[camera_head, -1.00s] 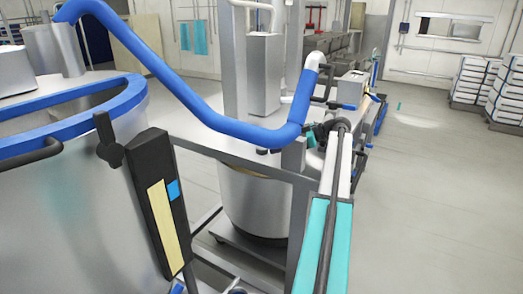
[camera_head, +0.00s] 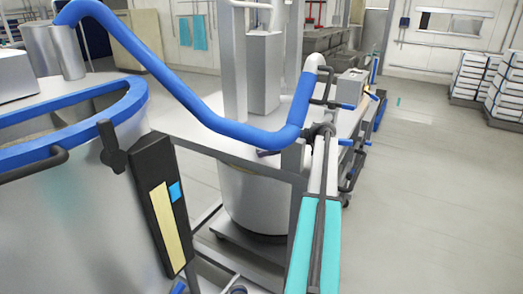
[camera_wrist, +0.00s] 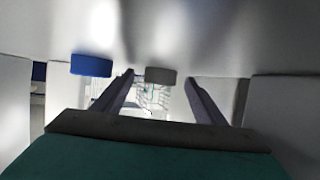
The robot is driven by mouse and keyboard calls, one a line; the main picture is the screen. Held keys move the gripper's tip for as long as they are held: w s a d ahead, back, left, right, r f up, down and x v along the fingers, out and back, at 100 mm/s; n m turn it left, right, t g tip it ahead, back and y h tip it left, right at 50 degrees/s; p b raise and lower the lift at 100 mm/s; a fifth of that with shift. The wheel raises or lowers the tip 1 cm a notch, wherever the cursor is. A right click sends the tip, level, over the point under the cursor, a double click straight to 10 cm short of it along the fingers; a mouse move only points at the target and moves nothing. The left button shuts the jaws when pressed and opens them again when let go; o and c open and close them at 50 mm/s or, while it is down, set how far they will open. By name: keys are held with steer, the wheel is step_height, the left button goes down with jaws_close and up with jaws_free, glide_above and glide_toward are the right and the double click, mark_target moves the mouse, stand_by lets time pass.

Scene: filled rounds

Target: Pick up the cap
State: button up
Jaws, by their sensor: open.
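Two short round pieces that look like caps show in the wrist view, against a pale surface that fills the top of the picture. One is a blue cap (camera_wrist: 91,65), left of my fingers. The other is a grey cap (camera_wrist: 160,75), in line with the gap between them. My gripper (camera_wrist: 161,80) is open, its two dark fingers on either side of the grey cap in the picture. I cannot tell whether they reach around it. No cap is discernible in the head view, where a dark purple tip (camera_head: 268,153), likely a finger, shows below the blue pipe.
A blue pipe (camera_head: 215,118) and a grey post (camera_head: 297,200) stand in front of the pale worktop (camera_head: 195,128). A large steel tank (camera_head: 70,220) with a blue rim fills the left. The floor (camera_head: 430,190) at right is clear.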

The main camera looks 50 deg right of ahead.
steer(key=c, duration=1.1)
steer(key=shift+r, duration=0.2)
steer(key=shift+r+b, duration=0.6)
steer(key=shift+r, duration=0.25)
step_height(320, 180, up, 5)
steer(key=shift+f+b, duration=0.2)
steer(key=shift+b, duration=0.8)
steer(key=s+d+b, duration=0.1)
steer(key=s+d, duration=0.2)
steer(key=s, duration=0.1)
steer(key=s+d+b, duration=0.2)
steer(key=s+d, duration=0.1)
steer(key=s, duration=0.2)
steer(key=s+d+b, duration=0.2)
steer(key=s+d, duration=0.1)
steer(key=s, duration=0.1)
steer(key=shift+s+d+r, duration=0.1)
steer(key=shift+s+d, duration=0.05)
steer(key=shift+s, duration=0.25)
steer(key=shift+s+d+r+b, duration=0.1)
steer(key=shift+s+d+b, duration=0.25)
steer(key=shift+s, duration=0.25)
steer(key=shift+s, duration=0.1)
